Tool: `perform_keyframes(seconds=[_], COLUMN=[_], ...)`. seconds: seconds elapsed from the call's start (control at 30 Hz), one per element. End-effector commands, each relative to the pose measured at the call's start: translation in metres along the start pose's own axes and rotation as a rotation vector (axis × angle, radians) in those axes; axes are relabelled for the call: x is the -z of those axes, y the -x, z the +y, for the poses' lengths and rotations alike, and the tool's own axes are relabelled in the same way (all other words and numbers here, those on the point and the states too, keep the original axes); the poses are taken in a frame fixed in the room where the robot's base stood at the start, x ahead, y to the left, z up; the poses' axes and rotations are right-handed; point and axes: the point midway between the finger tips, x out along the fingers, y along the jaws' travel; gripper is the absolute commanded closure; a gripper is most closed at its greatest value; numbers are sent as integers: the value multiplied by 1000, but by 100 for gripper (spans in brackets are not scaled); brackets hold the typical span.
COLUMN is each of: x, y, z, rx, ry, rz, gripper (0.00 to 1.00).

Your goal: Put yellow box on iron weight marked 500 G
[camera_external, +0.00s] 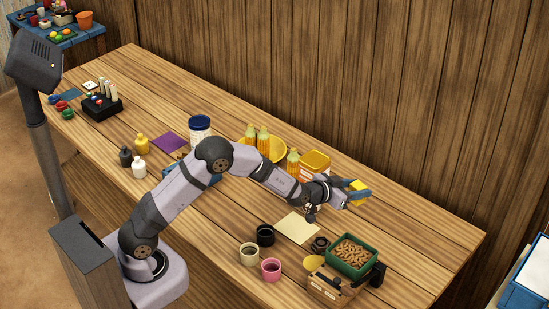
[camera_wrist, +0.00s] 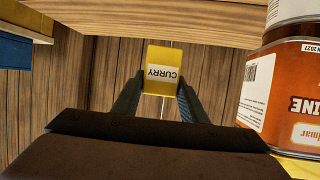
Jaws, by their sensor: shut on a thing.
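The yellow box (camera_external: 357,185) is held between the two fingers of my gripper (camera_external: 354,194), above the right part of the table. In the wrist view, the yellow box (camera_wrist: 161,55) shows a white label reading CURRY, upside down, and the fingers of my gripper (camera_wrist: 160,98) close on its sides. A small dark round object (camera_external: 320,243) on the table, beside the balance's green tray, may be the iron weight; no 500 G marking is legible. It is apart from the box, lower in the picture.
A balance with a green tray (camera_external: 367,262) of brown pieces stands at the front right. Black, beige and pink cups (camera_external: 271,271) stand left of it. A cream sheet (camera_external: 297,228) lies nearby. The table's right end is clear.

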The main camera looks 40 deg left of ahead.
Motion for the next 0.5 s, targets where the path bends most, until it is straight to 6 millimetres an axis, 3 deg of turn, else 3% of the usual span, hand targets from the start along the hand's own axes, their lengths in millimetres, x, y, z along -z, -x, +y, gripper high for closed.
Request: perform_keyframes(seconds=[0.27,0.4,0.5], x=[35,53,53], y=[19,43,69], z=[59,100,128], rx=[-81,-139,-170], ry=[-31,-56,-69], rz=[7,5,2], gripper=[85,85,85])
